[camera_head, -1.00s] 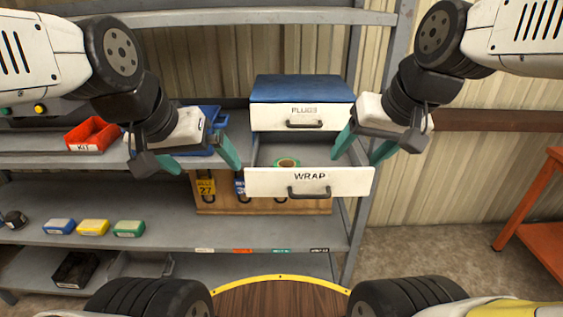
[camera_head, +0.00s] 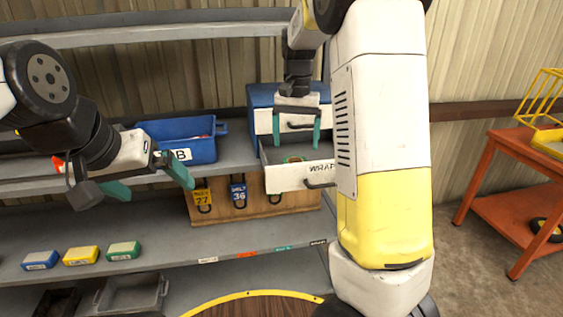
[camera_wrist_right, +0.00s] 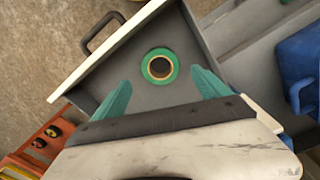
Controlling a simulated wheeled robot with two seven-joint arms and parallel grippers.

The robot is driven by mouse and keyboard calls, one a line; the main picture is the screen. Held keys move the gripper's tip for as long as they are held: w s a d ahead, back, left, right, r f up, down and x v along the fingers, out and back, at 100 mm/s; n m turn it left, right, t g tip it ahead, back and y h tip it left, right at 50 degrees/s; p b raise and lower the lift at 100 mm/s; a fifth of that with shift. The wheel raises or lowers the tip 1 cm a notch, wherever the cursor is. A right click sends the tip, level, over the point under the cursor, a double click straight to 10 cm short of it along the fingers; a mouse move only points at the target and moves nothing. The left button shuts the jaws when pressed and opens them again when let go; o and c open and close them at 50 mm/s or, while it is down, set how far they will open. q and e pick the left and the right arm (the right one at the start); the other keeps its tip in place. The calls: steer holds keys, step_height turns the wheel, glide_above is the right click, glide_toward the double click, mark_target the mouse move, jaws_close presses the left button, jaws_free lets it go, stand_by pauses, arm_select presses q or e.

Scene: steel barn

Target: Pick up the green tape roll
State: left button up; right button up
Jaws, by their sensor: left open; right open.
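The green tape roll (camera_wrist_right: 160,66) lies flat inside the open WRAP drawer (camera_wrist_right: 112,52), with a dark hole and tan core, in the right wrist view. In the head view the tape roll (camera_head: 292,159) shows partly above the drawer's front (camera_head: 288,180). My right gripper (camera_head: 296,140) is over the drawer, pointing down. In the wrist view its green fingers (camera_wrist_right: 160,92) are spread wide, empty, with the roll ahead between them. My left gripper (camera_head: 152,184) is open and empty at the left, in front of the shelf.
A blue bin (camera_head: 180,140) stands left of the drawer unit (camera_head: 262,97). Padlocks hang on a wooden board (camera_head: 225,212) below. Blue, yellow and green boxes (camera_head: 81,255) sit on the lower shelf. An orange table (camera_head: 510,190) stands at the right.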

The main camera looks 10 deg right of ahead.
mark_target(295, 158)
step_height(295, 158, down, 6)
steer(key=shift+a+f, duration=0.1)
steer(key=shift+f, duration=0.05)
steer(key=c, duration=1.5)
